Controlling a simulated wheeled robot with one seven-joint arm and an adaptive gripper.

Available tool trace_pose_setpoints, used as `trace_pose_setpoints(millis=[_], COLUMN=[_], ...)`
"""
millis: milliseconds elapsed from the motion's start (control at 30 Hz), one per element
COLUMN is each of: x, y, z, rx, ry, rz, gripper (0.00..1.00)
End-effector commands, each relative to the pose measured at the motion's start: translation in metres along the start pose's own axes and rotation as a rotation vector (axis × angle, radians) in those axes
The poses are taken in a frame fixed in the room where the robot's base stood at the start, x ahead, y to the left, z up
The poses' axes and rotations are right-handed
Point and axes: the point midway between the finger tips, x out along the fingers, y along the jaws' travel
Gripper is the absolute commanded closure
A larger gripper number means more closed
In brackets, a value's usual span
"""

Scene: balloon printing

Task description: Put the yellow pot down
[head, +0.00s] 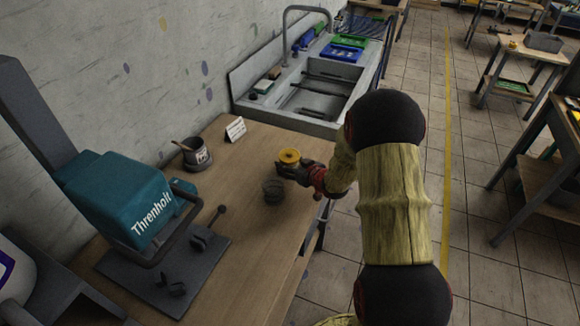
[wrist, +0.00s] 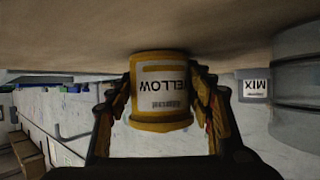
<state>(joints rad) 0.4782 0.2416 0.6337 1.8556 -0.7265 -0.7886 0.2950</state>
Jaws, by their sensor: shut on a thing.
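The yellow pot (head: 289,157) is at the right side of the wooden workbench (head: 240,150) in the head view. In the wrist view, which is upside down, the yellow pot (wrist: 162,95) shows its YELLOW label, and its base is at or very close to the bench top. I cannot tell whether it touches. My gripper (head: 284,170) is shut on the pot, with one finger on each side of it in the wrist view (wrist: 163,82). The pot looks upright.
A dark grey pot (head: 273,189) stands close in front of the yellow pot. A pot labelled MIX (wrist: 253,86) with a stick, also in the head view (head: 196,154), and a white card (head: 235,129) stand farther back. A teal Threnholt machine (head: 120,200) is left. A sink (head: 310,95) lies beyond.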

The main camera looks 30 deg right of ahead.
Motion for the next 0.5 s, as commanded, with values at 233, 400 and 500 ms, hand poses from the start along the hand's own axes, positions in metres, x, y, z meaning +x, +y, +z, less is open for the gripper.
trace_pose_setpoints(millis=[233, 400, 500], x=[0.0006, 0.0006, 0.0006], y=[0.0002, 0.0001, 0.0000], z=[0.0006, 0.0012, 0.0012], rx=[0.000, 0.000, 0.000], ry=[0.001, 0.000, 0.000], rz=[0.000, 0.000, 0.000], gripper=[0.76, 0.41, 0.35])
